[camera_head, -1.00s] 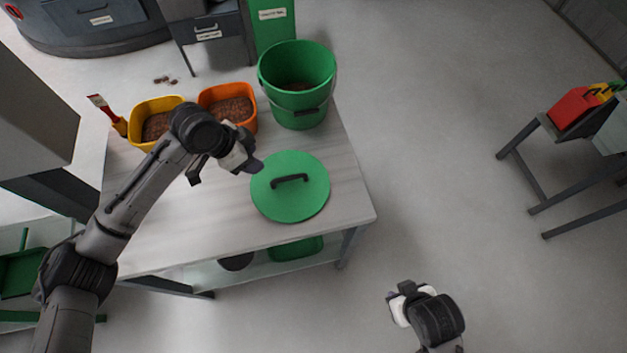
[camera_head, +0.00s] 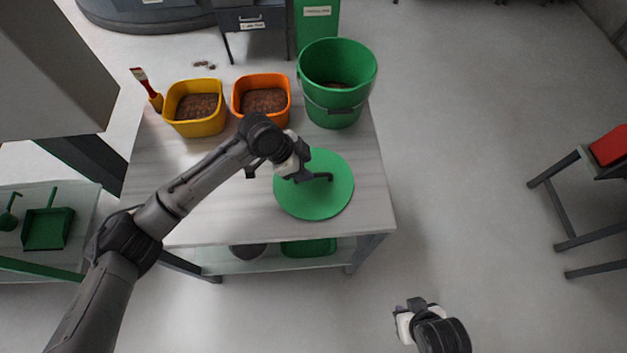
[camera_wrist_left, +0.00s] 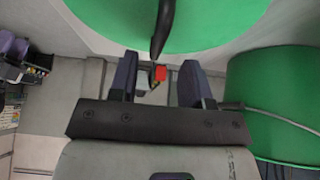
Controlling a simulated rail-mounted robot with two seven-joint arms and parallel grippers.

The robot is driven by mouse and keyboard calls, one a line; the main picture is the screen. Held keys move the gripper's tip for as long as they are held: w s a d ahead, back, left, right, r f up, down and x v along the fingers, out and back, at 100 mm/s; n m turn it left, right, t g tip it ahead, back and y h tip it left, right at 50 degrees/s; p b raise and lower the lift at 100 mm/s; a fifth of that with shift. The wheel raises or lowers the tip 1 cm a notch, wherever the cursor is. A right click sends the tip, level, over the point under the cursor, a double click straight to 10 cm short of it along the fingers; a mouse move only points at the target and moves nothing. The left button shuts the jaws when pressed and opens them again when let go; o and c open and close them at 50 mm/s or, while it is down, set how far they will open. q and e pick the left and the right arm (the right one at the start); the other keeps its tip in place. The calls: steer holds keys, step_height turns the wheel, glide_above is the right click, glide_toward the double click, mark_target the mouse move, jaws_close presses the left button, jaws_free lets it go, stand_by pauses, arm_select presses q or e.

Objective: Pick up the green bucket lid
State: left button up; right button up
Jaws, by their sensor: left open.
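The round green bucket lid (camera_head: 318,203) lies flat on the table, its dark handle (camera_head: 322,177) on top. In the left wrist view the lid (camera_wrist_left: 225,20) fills the top, and its handle (camera_wrist_left: 163,25) reaches down towards the space between my fingers. My left gripper (camera_head: 277,175) is open at the lid's left edge, close to the handle; its open fingers (camera_wrist_left: 158,75) hold nothing. Its body covers part of the lid's left edge. My right gripper (camera_head: 408,308) is away from the table at lower right; its finger gap is unclear.
The green bucket (camera_head: 335,100) with brown contents stands behind the lid, at the table's back right. A yellow tub (camera_head: 196,126) and an orange tub (camera_head: 263,112) stand left of it, beside a red-handled brush (camera_head: 147,90). The table's (camera_head: 205,215) front left is bare.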

arm_select(q)
steer(key=shift+b+x, duration=0.5)
steer(key=shift+x, duration=2.1)
steer(key=shift+s+a, duration=0.1)
steer(key=shift+s, duration=0.1)
jaws_close()
